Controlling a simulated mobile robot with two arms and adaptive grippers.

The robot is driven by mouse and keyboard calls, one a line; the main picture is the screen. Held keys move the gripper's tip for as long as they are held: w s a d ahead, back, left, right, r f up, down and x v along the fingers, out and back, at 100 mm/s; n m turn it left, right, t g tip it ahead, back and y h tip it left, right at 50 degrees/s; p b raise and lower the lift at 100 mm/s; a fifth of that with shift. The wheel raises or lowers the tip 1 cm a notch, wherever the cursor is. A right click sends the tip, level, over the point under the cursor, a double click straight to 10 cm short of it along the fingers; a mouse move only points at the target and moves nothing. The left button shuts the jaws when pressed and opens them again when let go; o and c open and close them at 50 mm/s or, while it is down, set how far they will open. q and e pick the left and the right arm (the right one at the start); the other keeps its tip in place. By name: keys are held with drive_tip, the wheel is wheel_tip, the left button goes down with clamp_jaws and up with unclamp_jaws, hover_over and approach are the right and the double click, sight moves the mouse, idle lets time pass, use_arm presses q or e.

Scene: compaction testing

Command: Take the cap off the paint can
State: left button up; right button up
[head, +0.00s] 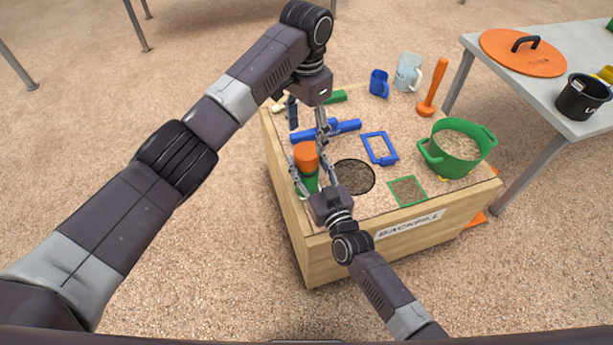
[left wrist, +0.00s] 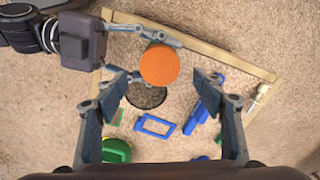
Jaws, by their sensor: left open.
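The paint can (head: 307,184) is green with an orange cap (head: 306,155) and stands upright at the left front of the sand-topped box. The cap (left wrist: 159,66) shows from above in the left wrist view, on the can. My left gripper (head: 308,123) is open and empty above and behind the can. In its wrist view its fingers are spread left and right of the cap, apart from it. My right gripper (head: 312,170) has its fingers on either side of the can, below the cap. Whether they press on the can is hidden.
The box (head: 330,255) also bears a blue bar (head: 345,129), a blue frame (head: 380,149), a green pot (head: 458,148), an orange rammer (head: 432,88), a blue mug (head: 379,83) and a clear jug (head: 408,71). A dark hole (head: 354,176) lies right of the can.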

sight(307, 150)
use_arm(q)
drive_tip(key=shift+o, duration=0.4)
use_arm(e)
drive_tip(key=c, duration=0.9)
use_arm(q)
drive_tip(key=shift+o, duration=0.3)
drive_tip(key=shift+a+r+t+h, duration=0.25)
drive_tip(key=shift+r+t+h, duration=0.2)
drive_tip(key=shift+r, duration=0.2)
drive_tip(key=shift+s+a+r+n+t+h, duration=0.5)
drive_tip(key=shift+s+a+r+t+h, duration=0.45)
drive_tip(key=shift+r, duration=0.75)
drive_tip(key=x, duration=0.8)
drive_tip(key=s+x, duration=0.1)
drive_tip(key=x, duration=0.2)
drive_tip(key=shift+w+f, duration=0.15)
drive_tip(key=shift+f, duration=0.4)
drive_tip(key=shift+c, duration=0.6)
drive_tip(key=c, duration=1.3)
drive_tip(key=shift+o, duration=0.2)
drive_tip(key=shift+r, duration=0.2)
